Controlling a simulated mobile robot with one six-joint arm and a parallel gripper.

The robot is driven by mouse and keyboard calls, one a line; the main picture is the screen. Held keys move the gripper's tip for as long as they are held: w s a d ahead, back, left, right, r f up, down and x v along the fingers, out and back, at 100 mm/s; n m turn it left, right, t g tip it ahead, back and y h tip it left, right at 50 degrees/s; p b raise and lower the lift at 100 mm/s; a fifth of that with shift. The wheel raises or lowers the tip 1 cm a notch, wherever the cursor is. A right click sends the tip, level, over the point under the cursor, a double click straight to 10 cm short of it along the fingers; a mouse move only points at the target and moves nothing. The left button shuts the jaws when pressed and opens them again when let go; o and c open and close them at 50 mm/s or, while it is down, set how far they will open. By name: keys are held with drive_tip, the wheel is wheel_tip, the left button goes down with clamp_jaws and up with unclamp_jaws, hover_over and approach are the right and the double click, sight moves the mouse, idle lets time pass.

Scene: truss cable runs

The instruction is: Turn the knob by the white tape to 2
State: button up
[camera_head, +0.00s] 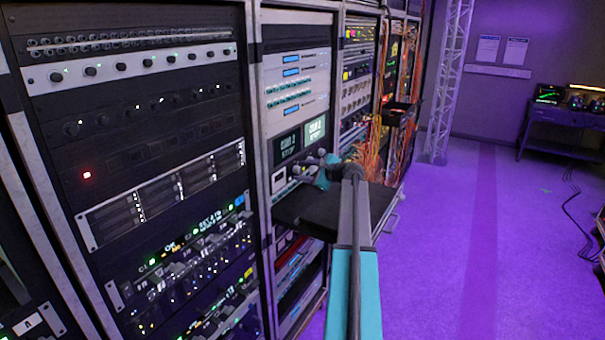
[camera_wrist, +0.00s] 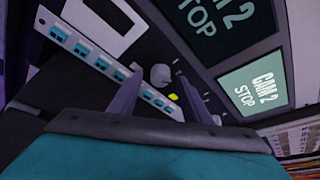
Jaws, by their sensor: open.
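In the wrist view a round grey knob (camera_wrist: 160,73) stands on a dark panel, between and just beyond my fingertips. My gripper (camera_wrist: 157,86) is open, with one finger on each side of the knob in the picture; I cannot tell whether they touch it. A yellow spot (camera_wrist: 173,97) lies near the knob. A white strip with teal squares (camera_wrist: 88,54) runs diagonally past it. I cannot make out white tape for certain, nor the knob's setting or a numeral 2. In the head view my gripper (camera_head: 321,172) is at the middle rack, partly hiding the panel.
Two screens reading CAM 2 STOP (camera_wrist: 253,85) are beside the knob panel. A black shelf (camera_head: 305,212) juts out below my gripper. Orange cables (camera_head: 372,150) hang from the rack farther back. The purple floor (camera_head: 450,270) to the right is open.

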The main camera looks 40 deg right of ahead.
drive_tip(key=b+v, duration=0.4)
drive_tip(key=v, duration=0.9)
drive_tip(key=shift+s, duration=0.4)
drive_tip(key=shift+a, duration=0.1)
